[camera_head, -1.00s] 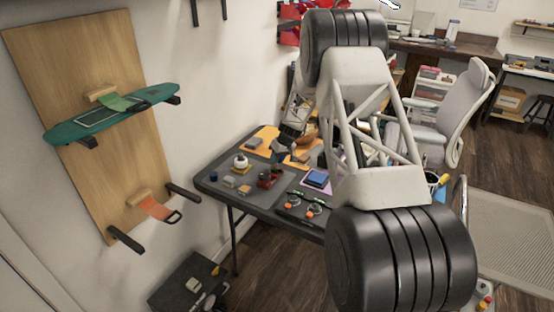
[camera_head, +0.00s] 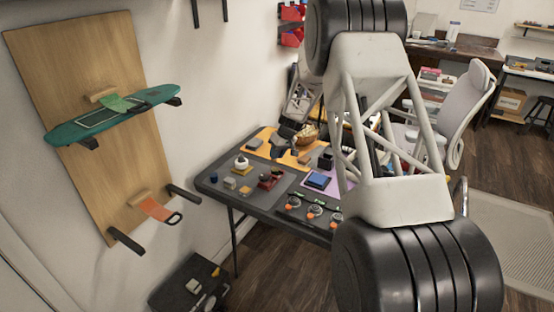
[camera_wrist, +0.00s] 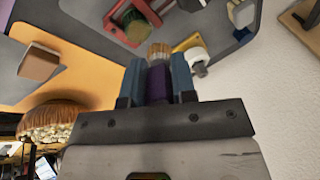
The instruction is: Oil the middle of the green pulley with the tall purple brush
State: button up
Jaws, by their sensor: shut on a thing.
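My gripper (camera_wrist: 159,68) is shut on the purple brush (camera_wrist: 158,84) in the wrist view. The purple handle sits between the two blue fingers, and its tan bristles point away from my wrist. A red holder (camera_wrist: 108,27) stands just beyond the bristles, with a dull green round part (camera_wrist: 135,30) in it that may be the green pulley. The bristles look close to this part, but I cannot tell whether they touch it. In the head view the red holder (camera_head: 270,180) is small on the table, and the green part is not clear.
A white part with yellow (camera_wrist: 197,58) stands right of the bristles. The wall is close on the right.

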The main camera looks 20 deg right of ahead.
jog(key=shift+r, duration=1.25)
jog(key=shift+f, duration=0.15)
dwell(0.4)
jog(key=shift+f, duration=3.4)
jog(key=shift+w+d+f, duration=0.2)
jog(key=shift+w+f, duration=0.3)
jog(key=shift+w, duration=0.05)
jog(key=shift+w+d, duration=0.25)
jog(key=shift+w, duration=0.45)
jog(key=shift+w+d, duration=0.25)
jog(key=shift+w, duration=0.45)
jog(key=shift+s+a, duration=0.1)
jog(key=shift+s, duration=0.15)
jog(key=shift+s+a, duration=0.3)
jog(key=shift+s, duration=0.6)
jog(key=shift+s+a, duration=0.3)
jog(key=shift+s, duration=0.6)
jog(key=shift+w+r, duration=0.1)
jog(key=shift+r, duration=3.9)
